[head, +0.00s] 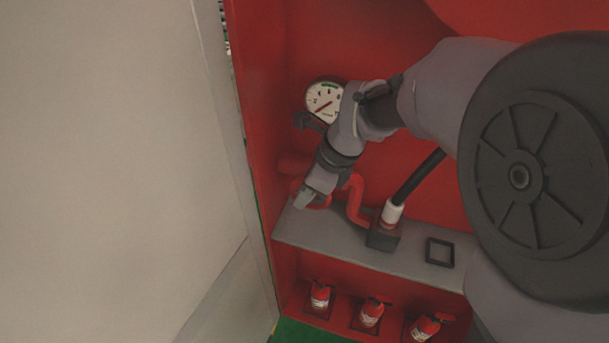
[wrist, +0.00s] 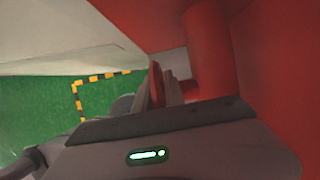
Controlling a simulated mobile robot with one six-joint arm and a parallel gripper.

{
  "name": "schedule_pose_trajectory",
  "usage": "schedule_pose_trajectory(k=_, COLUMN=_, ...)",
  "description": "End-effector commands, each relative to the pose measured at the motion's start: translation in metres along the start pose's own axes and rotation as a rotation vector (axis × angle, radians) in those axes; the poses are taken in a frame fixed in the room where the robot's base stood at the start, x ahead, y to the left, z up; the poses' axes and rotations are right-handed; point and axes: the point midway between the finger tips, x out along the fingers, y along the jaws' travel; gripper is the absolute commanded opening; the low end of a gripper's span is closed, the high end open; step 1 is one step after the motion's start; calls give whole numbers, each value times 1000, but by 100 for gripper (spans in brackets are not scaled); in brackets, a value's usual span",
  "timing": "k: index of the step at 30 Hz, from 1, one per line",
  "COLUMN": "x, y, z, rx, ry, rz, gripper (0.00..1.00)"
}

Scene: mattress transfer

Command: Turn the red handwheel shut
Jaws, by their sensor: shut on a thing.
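The red handwheel (head: 322,203) is at the left end of the grey shelf in the red cabinet, mostly hidden behind my gripper in the head view. My gripper (head: 303,198) reaches down to it and is shut on its rim. In the wrist view, a thin red edge of the handwheel (wrist: 156,84) stands at the grey fingers of my gripper (wrist: 166,86). The wheel's hub and spokes are hidden, so I cannot tell how far it is turned.
A round white gauge (head: 323,99) is on the cabinet's back wall above. A bent red pipe (head: 356,199) and a white-collared black hose (head: 392,213) are right of the wheel. Several red extinguishers (head: 371,313) stand below. A pale panel (head: 110,150) fills the left.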

Motion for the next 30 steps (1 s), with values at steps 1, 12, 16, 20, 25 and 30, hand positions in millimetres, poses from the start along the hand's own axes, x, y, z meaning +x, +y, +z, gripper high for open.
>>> schedule_pose_trajectory(k=1, x=-2, y=0, z=0, rx=0, ry=8, rz=2, gripper=0)
schedule_pose_trajectory(k=12, x=-4, y=1, z=1, rx=-1, ry=242, rz=5, gripper=0)
schedule_pose_trajectory(k=16, x=0, y=0, z=-1, rx=0, ry=271, rz=1, gripper=0)
schedule_pose_trajectory(k=20, x=2, y=0, z=-2, rx=1, ry=272, rz=-1, gripper=0)
schedule_pose_trajectory(k=25, x=2, y=0, z=-2, rx=0, ry=272, rz=-1, gripper=22)
schedule_pose_trajectory(k=30, x=2, y=0, z=-3, rx=0, ry=272, rz=0, gripper=36)
